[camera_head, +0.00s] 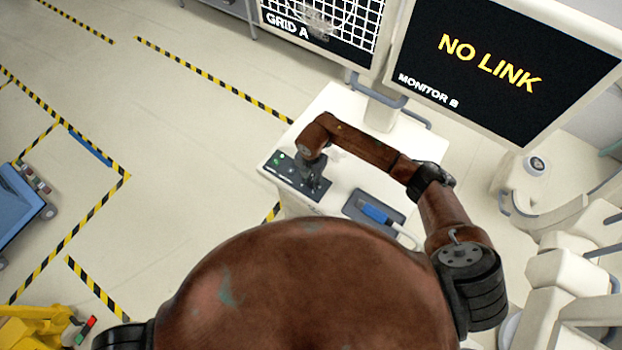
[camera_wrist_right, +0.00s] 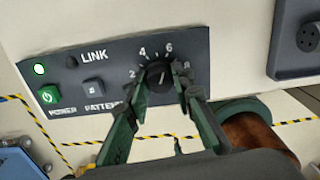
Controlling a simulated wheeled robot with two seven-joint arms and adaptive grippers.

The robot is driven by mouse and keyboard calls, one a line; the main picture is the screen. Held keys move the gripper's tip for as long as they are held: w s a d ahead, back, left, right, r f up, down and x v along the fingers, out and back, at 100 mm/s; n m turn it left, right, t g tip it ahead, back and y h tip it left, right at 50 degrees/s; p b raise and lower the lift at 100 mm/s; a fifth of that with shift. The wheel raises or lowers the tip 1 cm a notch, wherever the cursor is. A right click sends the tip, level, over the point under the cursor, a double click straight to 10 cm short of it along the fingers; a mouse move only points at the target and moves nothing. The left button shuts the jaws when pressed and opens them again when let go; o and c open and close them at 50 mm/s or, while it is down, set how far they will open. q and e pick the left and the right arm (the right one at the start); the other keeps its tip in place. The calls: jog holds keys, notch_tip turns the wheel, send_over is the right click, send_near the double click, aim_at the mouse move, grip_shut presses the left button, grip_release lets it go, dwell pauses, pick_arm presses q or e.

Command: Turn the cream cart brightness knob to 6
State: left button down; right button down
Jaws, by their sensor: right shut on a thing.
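The cream cart (camera_head: 340,115) stands in front of me with a dark control panel (camera_head: 287,170) on its top. In the right wrist view the panel holds a black round knob (camera_wrist_right: 160,74) with a dial marked 2, 4, 6 and 8. A small pale mark shows on the knob, but its exact reading is hard to tell. My right gripper (camera_head: 314,186) reaches down over the panel. In the right wrist view its two green fingers (camera_wrist_right: 161,88) are shut on the knob, one on each side. My left gripper is not in view.
The panel also has a lit green POWER button (camera_wrist_right: 48,95), a PATTERN button (camera_wrist_right: 94,87) and a dark LINK lamp (camera_wrist_right: 71,61). A grey tray (camera_head: 354,208) with a blue item lies right of the panel. A NO LINK monitor (camera_head: 490,75) stands behind at right.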

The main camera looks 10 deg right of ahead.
aim_at(311, 180)
jog(key=shift+m, duration=0.3)
dwell(0.4)
jog(key=c, duration=1.7)
grip_release()
jog(key=shift+o, duration=0.2)
notch_tip(311, 180, up, 12)
